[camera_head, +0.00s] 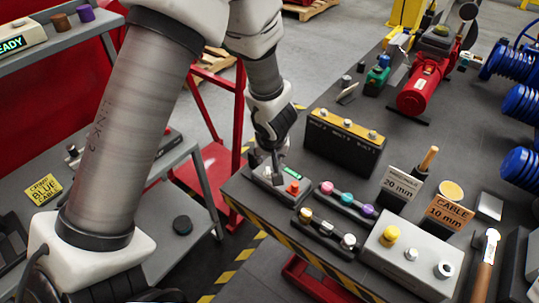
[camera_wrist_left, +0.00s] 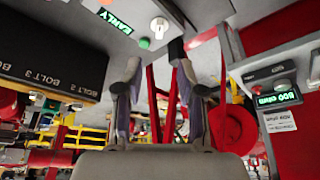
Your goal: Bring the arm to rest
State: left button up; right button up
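My left arm comes in from the upper left in the head view, and its gripper (camera_head: 268,158) points down at the left end of the dark workbench (camera_head: 263,207). It is just above or beside a small grey control box (camera_head: 267,181) with a green display and an orange button. In the left wrist view the two fingers of the gripper (camera_wrist_left: 156,62) stand apart with nothing between them. Beyond the tips, that view shows the box's display reading "EARLY" (camera_wrist_left: 118,21), a green button (camera_wrist_left: 144,43) and a silver knob (camera_wrist_left: 159,26). Finger contact cannot be told. My right gripper is not in view.
A black bolt block (camera_head: 345,140), a rack with coloured knobs (camera_head: 345,202) and a grey box with a yellow knob (camera_head: 408,262) crowd the bench. A red motor (camera_head: 425,85) stands behind. A red cart (camera_head: 213,165) and a grey side table (camera_head: 195,205) are left of the bench.

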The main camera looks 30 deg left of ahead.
pick_arm(q)
jog(key=shift+w, duration=0.1)
dwell(0.3)
jog(key=s+f+m+g+b, duration=0.6)
jog(key=s+f+m, duration=0.1)
jog(key=s+f, duration=1.85)
jog(key=d+h, duration=0.1)
jog(key=d+f+t+h, duration=0.1)
jog(key=d, duration=0.1)
jog(key=d+t, duration=0.1)
jog(key=d, duration=0.1)
jog(key=shift+w+f+h, duration=0.4)
